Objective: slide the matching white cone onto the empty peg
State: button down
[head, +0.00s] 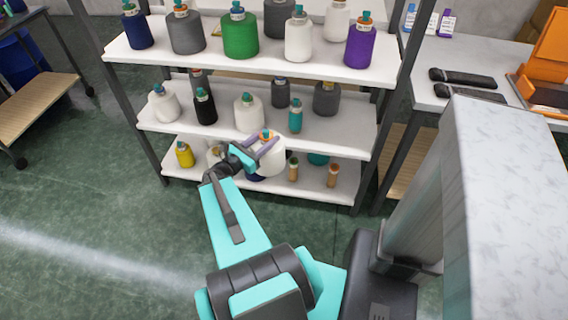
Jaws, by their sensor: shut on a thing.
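My gripper (266,147) is in front of the shelf rack, between the middle and bottom shelves. It is shut on a white cone (270,161) with an orange and teal top, which looks upright. Behind it, other white cones stand on the middle shelf, one at the left (164,105) and one at the centre (249,112). On the top shelf, a white cone (298,40) stands right of the green cone (240,36). Two short brown posts (293,169) (333,175) stand on the bottom shelf; I cannot tell whether they are bare pegs.
The bottom shelf (345,192) also holds a yellow cone (184,154) at the left; my arm and the held cone hide part of it. A dark rack post (388,155) stands at the right. Open green floor (90,220) lies at the left.

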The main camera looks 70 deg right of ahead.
jog(key=w+a+r+n+t, duration=0.2)
jog(key=w+a+t, duration=0.1)
jog(key=w+a, duration=0.55)
jog(key=w+a+r+n+t+h, duration=0.1)
jog(key=w+a+r+n+t, duration=0.3)
jog(key=w, duration=0.7)
jog(key=w+a+r+t, duration=0.1)
jog(key=w+a+t, duration=0.2)
jog(key=w+a, duration=0.6)
jog(key=w+a+r+n+t+y, duration=0.1)
jog(key=w+a, duration=0.3)
jog(key=a, duration=0.7)
jog(key=w+a+r+n+t+y, duration=0.1)
jog(key=w+a+r+n+t, duration=0.2)
jog(key=a, duration=0.8)
jog(key=w+a+r+n+t+y, duration=0.1)
jog(key=w+a, duration=0.5)
jog(key=a, duration=0.6)
notch_tip(320, 180, up, 2)
jog(key=n+t, duration=0.1)
jog(key=t, duration=0.2)
jog(key=shift+s, duration=0.15)
